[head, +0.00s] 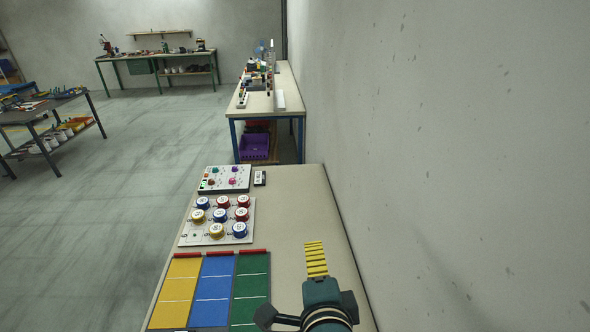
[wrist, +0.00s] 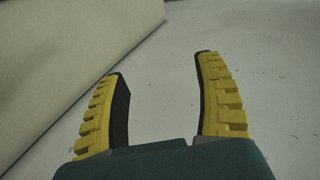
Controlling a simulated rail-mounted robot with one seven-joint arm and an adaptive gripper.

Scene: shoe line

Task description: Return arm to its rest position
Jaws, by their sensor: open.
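My gripper (wrist: 163,75) is open in the wrist view, with two yellow-ridged fingers apart and nothing between them. Behind the fingers the wrist view shows only pale wall-like surfaces. In the head view my gripper (head: 315,258) appears at the lower right, seen along the right side of the near table (head: 295,200), close to the wall. Only one yellow ridged finger shows clearly there; the other is hidden. How high the gripper is above the table I cannot tell.
A board with several coloured round pieces (head: 187,236) and a panel with knobs (head: 210,184) lie on the near table. A yellow, blue and green mat (head: 213,290) lies left of my gripper. The wall (head: 430,130) bounds the right side. Another table (head: 262,103) stands beyond.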

